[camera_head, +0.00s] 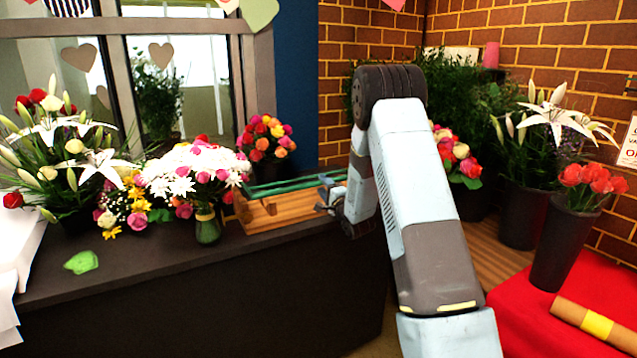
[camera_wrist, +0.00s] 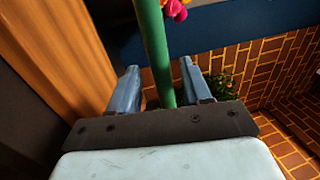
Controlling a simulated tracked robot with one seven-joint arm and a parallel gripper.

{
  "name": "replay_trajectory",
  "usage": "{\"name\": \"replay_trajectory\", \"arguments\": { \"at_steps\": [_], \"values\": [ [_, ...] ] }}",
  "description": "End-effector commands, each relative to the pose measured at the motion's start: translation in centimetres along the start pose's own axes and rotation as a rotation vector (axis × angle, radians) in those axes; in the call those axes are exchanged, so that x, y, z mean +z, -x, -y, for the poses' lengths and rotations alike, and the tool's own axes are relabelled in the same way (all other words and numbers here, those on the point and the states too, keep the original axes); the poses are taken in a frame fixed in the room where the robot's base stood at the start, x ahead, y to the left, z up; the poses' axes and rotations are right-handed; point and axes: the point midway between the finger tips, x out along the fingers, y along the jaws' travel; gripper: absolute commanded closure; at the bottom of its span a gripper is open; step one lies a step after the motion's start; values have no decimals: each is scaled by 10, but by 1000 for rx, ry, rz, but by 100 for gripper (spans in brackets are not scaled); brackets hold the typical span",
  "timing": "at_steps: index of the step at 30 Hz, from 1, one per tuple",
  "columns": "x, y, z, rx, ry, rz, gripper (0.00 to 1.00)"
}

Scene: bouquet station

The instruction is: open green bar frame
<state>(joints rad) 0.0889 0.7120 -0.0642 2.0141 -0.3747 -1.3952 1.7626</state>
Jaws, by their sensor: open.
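The green bar frame (camera_head: 295,187) lies along the top of a wooden box (camera_head: 290,210) on the dark counter in the head view. My gripper (camera_head: 325,202) is at the right end of the box, beside the frame. In the wrist view one green bar (camera_wrist: 153,45) runs down between the two fingers of my open gripper (camera_wrist: 159,68). Gaps show on both sides of the bar, and the fingers are not shut on it. I cannot tell how deep the bar sits between them. The wooden side (camera_wrist: 60,45) fills the left of the wrist view.
A white and pink bouquet in a green vase (camera_head: 208,226) stands just left of the box. A rose bouquet (camera_head: 265,139) is behind it. A green leaf (camera_head: 82,262) lies on the counter (camera_head: 150,255).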

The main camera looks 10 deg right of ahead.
Motion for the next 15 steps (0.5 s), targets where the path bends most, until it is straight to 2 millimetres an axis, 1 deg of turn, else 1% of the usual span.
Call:
{"name": "replay_trajectory", "arguments": {
  "at_steps": [1, 6, 10, 15],
  "values": [
    [2, -9, 0, -2, 0, 2, 52],
    [0, -29, 0, -1, 1, 1, 52],
    [1, -37, 0, -1, 0, 1, 52],
    [2, -41, 0, 0, 0, 1, 52]
  ]
}}
